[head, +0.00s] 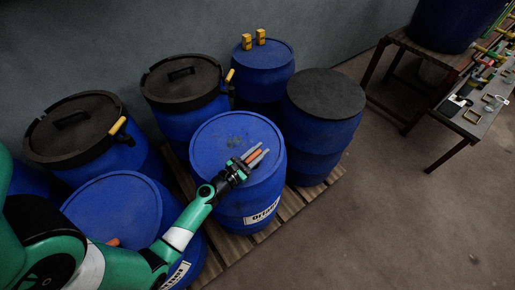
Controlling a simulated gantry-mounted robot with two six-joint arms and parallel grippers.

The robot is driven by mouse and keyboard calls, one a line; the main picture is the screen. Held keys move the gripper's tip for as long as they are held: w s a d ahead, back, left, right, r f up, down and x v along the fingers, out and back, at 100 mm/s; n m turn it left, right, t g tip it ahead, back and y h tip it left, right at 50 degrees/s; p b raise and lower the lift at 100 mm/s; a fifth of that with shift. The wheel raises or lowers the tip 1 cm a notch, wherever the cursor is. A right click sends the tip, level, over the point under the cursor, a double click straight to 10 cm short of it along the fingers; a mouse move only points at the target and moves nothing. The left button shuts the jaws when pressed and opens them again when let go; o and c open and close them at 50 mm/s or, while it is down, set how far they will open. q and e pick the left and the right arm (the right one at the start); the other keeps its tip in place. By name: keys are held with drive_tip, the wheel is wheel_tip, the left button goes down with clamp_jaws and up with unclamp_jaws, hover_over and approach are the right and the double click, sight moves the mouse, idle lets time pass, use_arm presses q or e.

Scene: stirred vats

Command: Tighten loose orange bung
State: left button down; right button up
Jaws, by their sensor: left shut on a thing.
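The orange bung (253,154) shows as a small orange piece on the blue lid of the middle front barrel (212,140). My left gripper (259,157) reaches over that lid from the lower left, with its two grey fingers on either side of the bung. The fingers are shut on it and partly hide it. I cannot tell how far the bung sits in its hole. A second orange-brown piece (113,242) shows on the lower left blue barrel (110,210), partly behind my arm. My right gripper is not in view.
Blue barrels with black lids (180,80) stand behind and to the left on a wooden pallet (285,212). A black-topped barrel (326,93) is close on the right. Two yellow pieces (253,40) stand on a rear barrel. Floor at right is clear before a cluttered bench (475,118).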

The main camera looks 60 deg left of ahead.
use_arm(q)
drive_tip(key=shift+d+m+t+h, duration=0.2)
drive_tip(key=shift+m+t+h, duration=0.3)
drive_tip(key=shift+m+h, duration=0.75)
drive_tip(key=shift+w+d+h, duration=0.1)
drive_tip(key=shift+h, duration=0.35)
drive_tip(key=c, duration=0.7)
unclamp_jaws()
drive_tip(key=s+p, duration=0.1)
drive_tip(key=s, duration=0.2)
drive_tip(key=s+d, duration=0.1)
drive_tip(key=s, duration=0.3)
drive_tip(key=s+d+p, duration=0.1)
drive_tip(key=s, duration=0.3)
drive_tip(key=shift+s+d+p, duration=0.15)
drive_tip(key=shift+s+p, duration=0.05)
drive_tip(key=shift+p, duration=0.15)
drive_tip(key=shift+w, duration=0.1)
